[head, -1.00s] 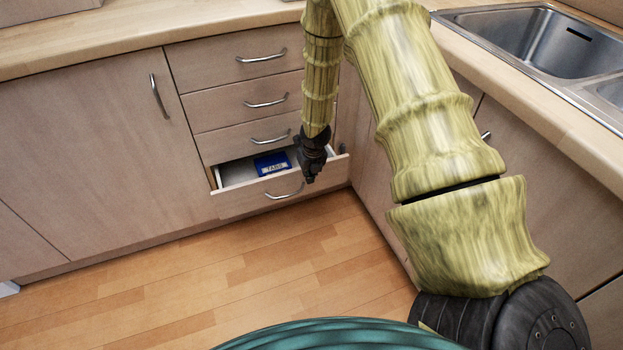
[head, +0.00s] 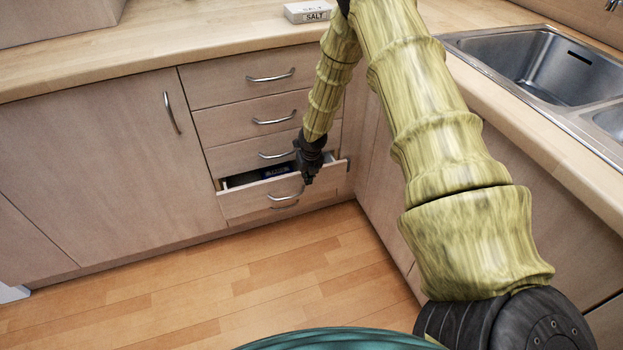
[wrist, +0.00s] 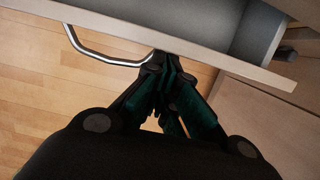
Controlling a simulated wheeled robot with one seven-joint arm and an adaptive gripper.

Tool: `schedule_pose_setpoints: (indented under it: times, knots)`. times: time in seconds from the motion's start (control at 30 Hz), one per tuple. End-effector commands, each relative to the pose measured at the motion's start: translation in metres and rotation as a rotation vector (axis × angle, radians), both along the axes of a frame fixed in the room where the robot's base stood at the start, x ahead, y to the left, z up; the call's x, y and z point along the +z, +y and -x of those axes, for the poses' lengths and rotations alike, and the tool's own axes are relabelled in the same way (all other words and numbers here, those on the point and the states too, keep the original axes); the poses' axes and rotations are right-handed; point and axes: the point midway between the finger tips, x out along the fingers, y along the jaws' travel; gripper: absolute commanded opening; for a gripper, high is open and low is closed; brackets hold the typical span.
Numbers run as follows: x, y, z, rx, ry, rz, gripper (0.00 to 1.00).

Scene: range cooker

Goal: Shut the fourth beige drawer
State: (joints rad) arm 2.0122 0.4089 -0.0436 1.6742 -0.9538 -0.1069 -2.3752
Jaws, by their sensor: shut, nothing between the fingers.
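The fourth beige drawer (head: 250,203), counting from the top, is partly open. Its curved metal handle (head: 287,196) is on its front, and a dark blue box (head: 276,171) lies inside, mostly hidden by the front panel. My gripper (head: 308,180) is shut and empty, pointing down at the drawer's front, right of the handle's middle. In the wrist view the drawer's front panel (wrist: 225,62) runs across the top, with the handle (wrist: 105,55) left of my fingertips (wrist: 163,62). The fingertips are at or very near the panel; I cannot tell whether they touch.
A cupboard door (head: 90,170) is at left; cupboards under the sink (head: 540,65) stand close at right. A salt box (head: 307,12) is on the worktop. The wooden floor (head: 200,290) in front is clear.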

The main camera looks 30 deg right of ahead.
Motion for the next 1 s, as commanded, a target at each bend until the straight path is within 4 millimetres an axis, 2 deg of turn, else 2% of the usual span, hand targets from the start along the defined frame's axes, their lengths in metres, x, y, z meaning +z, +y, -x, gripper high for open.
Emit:
schedule_pose_setpoints:
  times: [0.1,0.33,0.77,1.0]
  knots:
    - [0.003,-0.004,-0.016,-0.002,-0.003,-0.002,0.0]
    - [0.002,-0.01,-0.029,-0.005,-0.001,0.002,0.0]
    - [0.001,-0.008,-0.028,-0.003,-0.001,0.003,0.0]
    - [0.003,0.003,-0.013,0.005,0.001,0.004,0.0]
